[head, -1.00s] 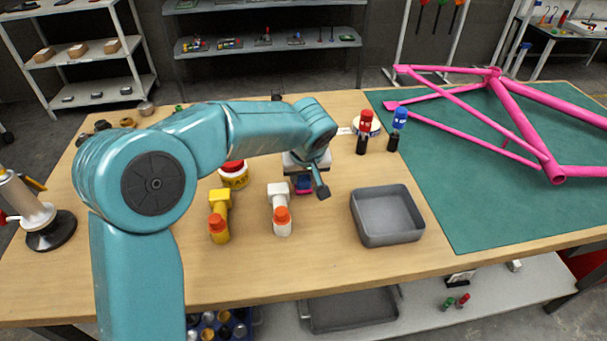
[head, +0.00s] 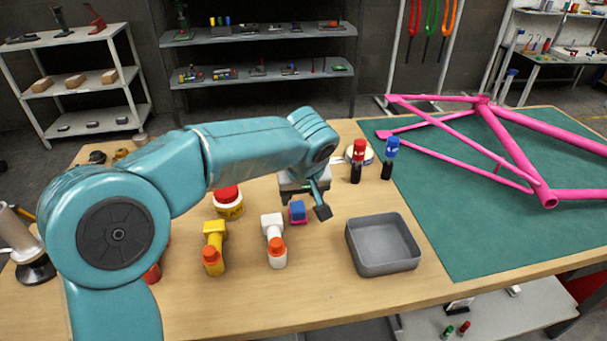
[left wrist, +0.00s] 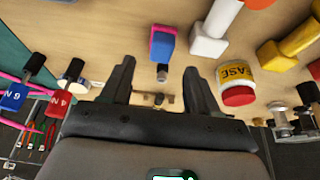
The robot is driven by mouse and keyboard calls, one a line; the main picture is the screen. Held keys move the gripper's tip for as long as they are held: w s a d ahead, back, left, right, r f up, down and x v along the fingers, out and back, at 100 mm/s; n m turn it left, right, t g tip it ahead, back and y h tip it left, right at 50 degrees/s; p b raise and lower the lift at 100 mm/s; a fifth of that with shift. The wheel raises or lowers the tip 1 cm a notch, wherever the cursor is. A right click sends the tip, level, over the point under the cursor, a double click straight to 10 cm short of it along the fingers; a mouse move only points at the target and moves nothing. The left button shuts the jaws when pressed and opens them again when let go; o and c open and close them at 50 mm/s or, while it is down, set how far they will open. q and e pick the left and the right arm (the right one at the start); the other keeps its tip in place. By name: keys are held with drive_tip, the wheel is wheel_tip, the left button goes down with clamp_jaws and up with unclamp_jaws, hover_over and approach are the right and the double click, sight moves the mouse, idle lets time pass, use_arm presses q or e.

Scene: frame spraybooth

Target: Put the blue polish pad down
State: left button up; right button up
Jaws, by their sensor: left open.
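The blue polish pad (head: 298,212) is a small block, blue on top with a pink lower part. It rests on the wooden bench, right of the white bottle with an orange cap (head: 273,240). My left gripper (head: 306,196) is open and empty just behind and above the pad. In the left wrist view, the pad (left wrist: 162,43) lies beyond the gap between the two open fingertips (left wrist: 160,68), apart from both. My right gripper is not in view.
A grey tray (head: 383,268) stands right of the pad. A yellow bottle (head: 213,247) and a grease tub (head: 228,204) are to the left. Red (head: 357,160) and blue-capped (head: 390,158) bottles stand behind, near a pink frame (head: 520,155) on a green mat (head: 475,240).

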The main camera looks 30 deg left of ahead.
use_arm(q)
drive_tip(key=v, duration=1)
drive_tip(key=shift+p, duration=0.4)
drive_tip(key=shift+r, duration=0.15)
